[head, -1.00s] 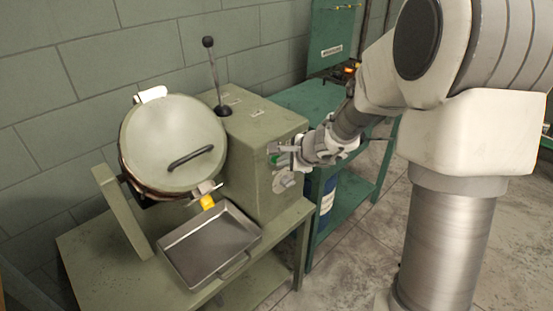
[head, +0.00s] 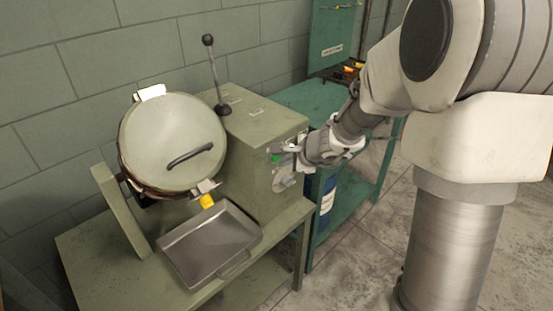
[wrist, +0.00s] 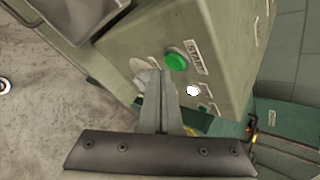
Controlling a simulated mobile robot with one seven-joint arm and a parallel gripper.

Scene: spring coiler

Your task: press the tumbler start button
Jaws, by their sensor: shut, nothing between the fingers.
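The tumbler (head: 172,140) is a green drum with a round lid and dark handle on a bench. Its green start button (head: 276,158) is on the right-hand face of the control housing (head: 262,165). In the wrist view the green button (wrist: 176,62) sits beside a START label (wrist: 195,57). My gripper (head: 287,150) is close to that face, just right of the button. In the wrist view my gripper (wrist: 160,78) is shut and empty, its fingertips just below and left of the button. A gap seems to show between them; exact distance is unclear.
A metal tray (head: 210,243) lies below the drum. A white round control (wrist: 193,90) is below the START label. A teal bench (head: 300,97) stands behind my arm. Open floor lies at the front right.

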